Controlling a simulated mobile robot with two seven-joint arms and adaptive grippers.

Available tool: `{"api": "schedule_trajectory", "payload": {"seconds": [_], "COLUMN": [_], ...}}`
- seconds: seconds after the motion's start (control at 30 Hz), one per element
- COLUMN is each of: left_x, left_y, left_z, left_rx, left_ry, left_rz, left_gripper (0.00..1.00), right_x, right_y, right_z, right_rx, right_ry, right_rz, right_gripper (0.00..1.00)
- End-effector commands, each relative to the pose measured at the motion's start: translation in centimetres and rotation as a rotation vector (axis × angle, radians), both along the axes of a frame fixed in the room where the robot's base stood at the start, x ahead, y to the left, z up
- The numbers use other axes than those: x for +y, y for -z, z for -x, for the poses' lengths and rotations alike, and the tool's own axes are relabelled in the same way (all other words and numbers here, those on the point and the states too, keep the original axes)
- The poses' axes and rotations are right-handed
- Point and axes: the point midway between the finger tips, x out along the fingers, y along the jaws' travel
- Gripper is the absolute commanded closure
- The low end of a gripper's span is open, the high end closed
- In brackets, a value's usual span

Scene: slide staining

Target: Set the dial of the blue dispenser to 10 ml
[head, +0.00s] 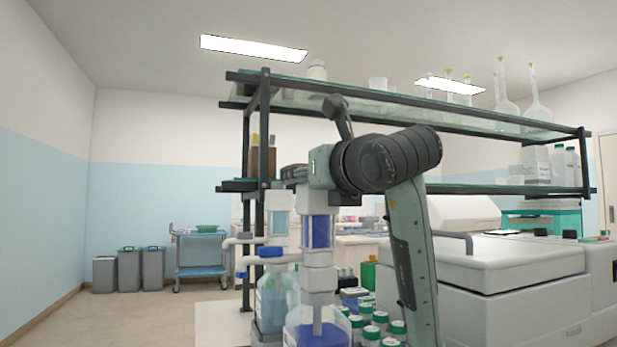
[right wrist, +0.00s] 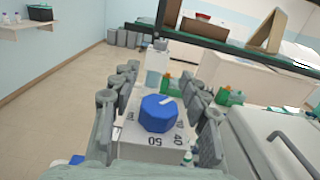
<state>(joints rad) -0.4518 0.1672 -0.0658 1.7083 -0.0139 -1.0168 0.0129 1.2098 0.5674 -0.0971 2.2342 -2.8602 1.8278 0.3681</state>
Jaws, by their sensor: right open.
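The blue dispenser (head: 317,231) stands in front, a white pump with dark blue liquid in its cylinder above a clear bottle. Its blue faceted dial (right wrist: 158,113) sits on a white top in the right wrist view. Printed 50 and 40 show on the near side; 10 cannot be read. A white mark on the dial points to the upper right. My right gripper (right wrist: 157,82) is open, with fingers on both sides of the dial; contact cannot be told. In the head view my right gripper (head: 304,177) is over the dispenser's top and the dial is hidden. My left gripper is not in view.
A similar dispenser with pale blue liquid (head: 278,224) stands close behind. Several green-capped bottles (head: 372,331) crowd its right side. A glass shelf rack (head: 400,98) spans above, and a large white machine (head: 510,262) stands right.

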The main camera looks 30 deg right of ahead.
Motion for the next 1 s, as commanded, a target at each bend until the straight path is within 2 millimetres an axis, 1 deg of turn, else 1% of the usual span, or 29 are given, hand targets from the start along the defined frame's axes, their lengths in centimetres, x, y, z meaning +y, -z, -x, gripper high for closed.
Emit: {"api": "schedule_trajectory", "payload": {"seconds": [0.23,0.6,1.0], "left_x": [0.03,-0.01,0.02], "left_y": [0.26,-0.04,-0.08], "left_z": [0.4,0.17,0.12], "left_rx": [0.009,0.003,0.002], "left_ry": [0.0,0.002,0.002], "left_rz": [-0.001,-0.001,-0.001], "left_gripper": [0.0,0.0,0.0], "right_x": [0.04,0.04,0.03], "right_y": [0.01,0.01,0.02], "right_z": [0.0,-0.01,-0.01], "right_rx": [0.0,0.0,0.0], "right_ry": [-0.001,-0.001,-0.003], "right_rz": [0.0,0.0,0.0], "right_gripper": [0.55,1.0,1.0]}}
